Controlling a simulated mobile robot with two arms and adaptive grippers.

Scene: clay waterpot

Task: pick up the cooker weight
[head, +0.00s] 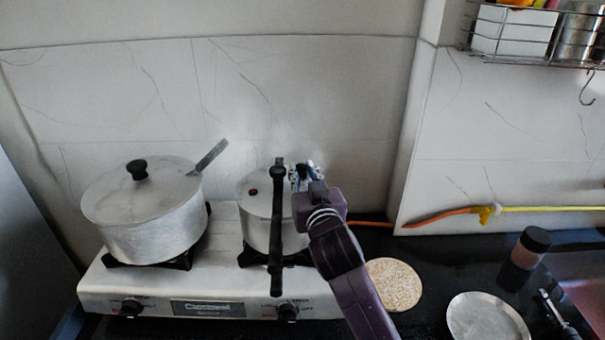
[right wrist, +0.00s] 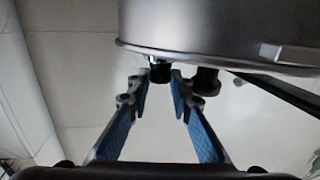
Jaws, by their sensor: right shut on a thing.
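The cooker weight is a small black piece (right wrist: 160,71) at the fingertips in the right wrist view. It stands near the rim of the metal pressure cooker (head: 256,222), which is on the right burner of the stove. My right gripper (head: 306,172) reaches over the right side of the cooker's lid and is shut on the weight. Its blue-padded fingers (right wrist: 162,80) also show in the right wrist view. In the head view my gripper partly hides the weight. I cannot tell whether the weight is clear of the lid. My left gripper is not in view.
The cooker's long black handle (head: 276,230) runs close beside my right gripper. A lidded pot (head: 150,232) with a ladle stands on the left burner of the white stove (head: 155,284). A round board (head: 393,285) and a metal plate (head: 485,320) lie at the right.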

